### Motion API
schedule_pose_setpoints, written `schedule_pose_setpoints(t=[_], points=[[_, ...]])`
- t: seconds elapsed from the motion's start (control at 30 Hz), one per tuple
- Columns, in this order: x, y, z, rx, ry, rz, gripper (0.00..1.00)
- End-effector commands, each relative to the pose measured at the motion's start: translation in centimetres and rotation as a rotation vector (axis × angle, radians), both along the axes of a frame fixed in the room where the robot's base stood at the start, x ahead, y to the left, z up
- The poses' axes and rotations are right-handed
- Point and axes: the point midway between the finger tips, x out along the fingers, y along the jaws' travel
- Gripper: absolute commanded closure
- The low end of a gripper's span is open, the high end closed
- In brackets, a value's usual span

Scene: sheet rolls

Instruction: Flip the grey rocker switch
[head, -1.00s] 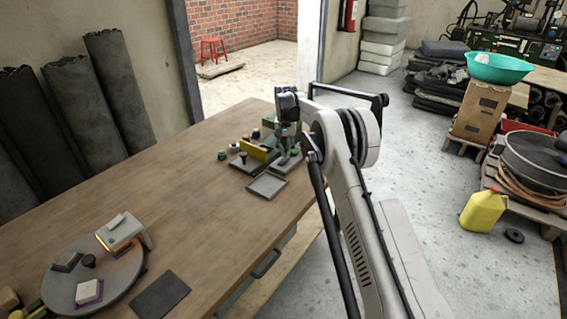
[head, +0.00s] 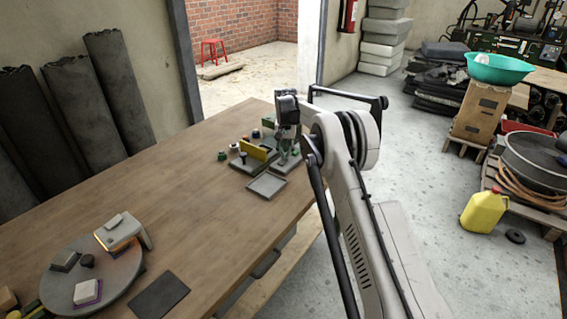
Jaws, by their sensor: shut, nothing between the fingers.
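My gripper (head: 285,152) is at the far right end of the wooden table, pointing down among a cluster of small items. It looks shut and small in the picture, and I see nothing held in it. I cannot make out a grey rocker switch for certain. A small dark grey block with a sloped top (head: 65,261) sits on the round grey plate (head: 118,280) at the near left, far from my gripper. Whether a switch stands under or behind my gripper is hidden.
A yellow upright block (head: 252,149), small round knobs (head: 222,155) and a shallow grey tray (head: 266,186) lie near my gripper. A beige device (head: 118,231) and a purple-edged block (head: 87,292) are on the round plate. A dark flat pad (head: 159,296) lies beside it. The table's middle is clear.

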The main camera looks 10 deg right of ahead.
Motion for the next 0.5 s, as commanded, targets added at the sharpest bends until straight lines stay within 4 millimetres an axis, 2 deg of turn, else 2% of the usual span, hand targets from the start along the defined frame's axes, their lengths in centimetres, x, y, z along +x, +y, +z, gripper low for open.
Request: schedule_pose_setpoints(t=[0.5], points=[[-0.01, 0.01, -0.7, 0.0, 0.0, 0.0, 1.0]])
